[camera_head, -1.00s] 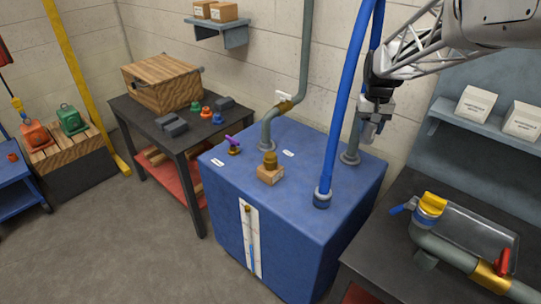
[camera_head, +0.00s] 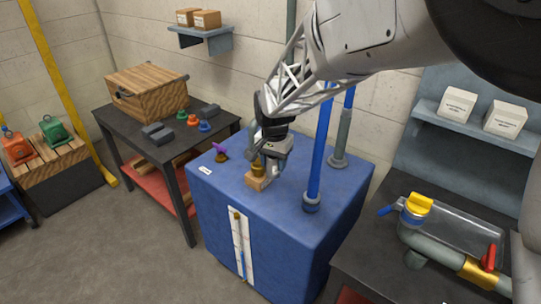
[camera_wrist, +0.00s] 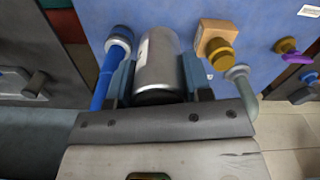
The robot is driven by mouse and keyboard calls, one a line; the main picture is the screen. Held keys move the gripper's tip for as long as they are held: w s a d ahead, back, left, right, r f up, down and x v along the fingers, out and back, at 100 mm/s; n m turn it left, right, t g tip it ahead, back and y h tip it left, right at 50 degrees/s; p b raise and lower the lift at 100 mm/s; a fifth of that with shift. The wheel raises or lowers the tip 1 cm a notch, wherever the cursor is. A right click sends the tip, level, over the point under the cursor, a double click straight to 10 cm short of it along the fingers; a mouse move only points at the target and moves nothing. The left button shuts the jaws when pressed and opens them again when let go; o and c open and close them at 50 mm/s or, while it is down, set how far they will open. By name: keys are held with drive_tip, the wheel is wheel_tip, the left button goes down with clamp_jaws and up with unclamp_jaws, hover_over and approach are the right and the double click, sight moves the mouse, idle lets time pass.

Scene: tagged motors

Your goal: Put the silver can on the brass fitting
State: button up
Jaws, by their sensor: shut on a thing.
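The silver can (camera_wrist: 158,60) is a smooth grey cylinder between the two fingers of my gripper (camera_wrist: 157,76) in the wrist view. My gripper is shut on it. The brass fitting (camera_wrist: 221,50) stands on a small wooden block (camera_wrist: 216,31), to the right of the can in the wrist view and apart from it there. In the head view my gripper (camera_head: 268,152) is over the blue tank top, close beside the brass fitting (camera_head: 257,169). The can is hard to make out there, partly hidden by my gripper.
The blue tank (camera_head: 290,230) carries a blue hose (camera_head: 315,160), a grey pipe (camera_head: 342,135) and a purple-handled valve (camera_head: 220,152). A dark bench (camera_head: 110,120) with a wooden box (camera_head: 147,90) stands left. A pipe with a yellow-capped valve (camera_head: 418,205) is at right.

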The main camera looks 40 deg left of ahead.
drive_tip(key=shift+s+a+f, duration=0.1)
drive_tip(key=shift+s+f, duration=0.05)
drive_tip(key=shift+s, duration=0.4)
drive_tip(key=shift+s+a+f, duration=0.1)
drive_tip(key=shift+s+f, duration=0.05)
drive_tip(key=shift+s, duration=0.35)
drive_tip(key=shift+a, duration=0.1)
hover_over(258, 161)
drive_tip(key=shift+w+a+f, duration=0.1)
drive_tip(key=shift+a+f, duration=0.05)
drive_tip(key=shift+f, duration=0.6)
drive_tip(key=shift+f, duration=1.8)
